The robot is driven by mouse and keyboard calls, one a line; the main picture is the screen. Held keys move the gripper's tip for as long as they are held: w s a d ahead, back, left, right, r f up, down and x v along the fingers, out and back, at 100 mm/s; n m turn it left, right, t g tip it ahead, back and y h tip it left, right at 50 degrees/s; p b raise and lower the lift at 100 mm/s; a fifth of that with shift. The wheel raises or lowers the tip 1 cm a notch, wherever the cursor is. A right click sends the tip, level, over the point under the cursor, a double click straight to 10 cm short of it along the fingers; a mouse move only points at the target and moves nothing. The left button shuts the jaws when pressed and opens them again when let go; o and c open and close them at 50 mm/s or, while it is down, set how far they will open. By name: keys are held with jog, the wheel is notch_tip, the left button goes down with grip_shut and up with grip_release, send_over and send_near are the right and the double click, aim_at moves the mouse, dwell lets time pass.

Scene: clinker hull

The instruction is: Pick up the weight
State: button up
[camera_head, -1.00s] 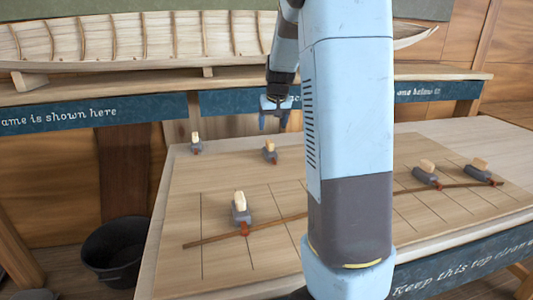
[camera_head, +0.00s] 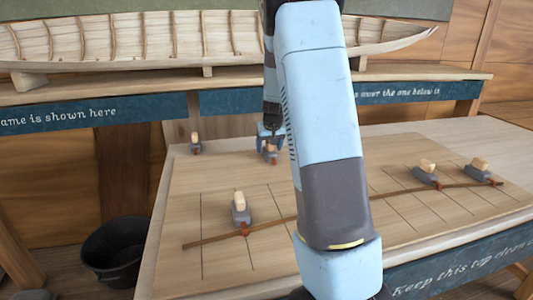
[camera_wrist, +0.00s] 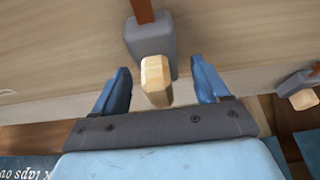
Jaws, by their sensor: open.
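Several grey weights with pale wooden grips and reddish-brown tips rest on the wooden tabletop. My gripper (camera_head: 270,138) is open at the weight (camera_head: 271,152) near the back edge, partly covering it in the head view. In the wrist view, that weight (camera_wrist: 151,42) lies ahead of my gripper (camera_wrist: 160,66), its wooden grip between the two spread blue fingers, with gaps on both sides. Other weights are the back-left one (camera_head: 195,147), the front-left one (camera_head: 240,213) and two at right (camera_head: 426,176) (camera_head: 482,173).
A thin brown batten (camera_head: 215,239) curves across the ruled tabletop (camera_head: 225,180), against several weights. A clinker hull (camera_head: 160,38) stands on a shelf behind. A black bucket (camera_head: 117,250) is on the floor at left. In the wrist view, another weight (camera_wrist: 298,82) sits at right.

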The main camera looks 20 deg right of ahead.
jog(key=shift+w+f, duration=0.15)
jog(key=shift+f, duration=0.2)
jog(key=shift+c, duration=0.3)
grip_shut()
jog(key=shift+r, duration=0.1)
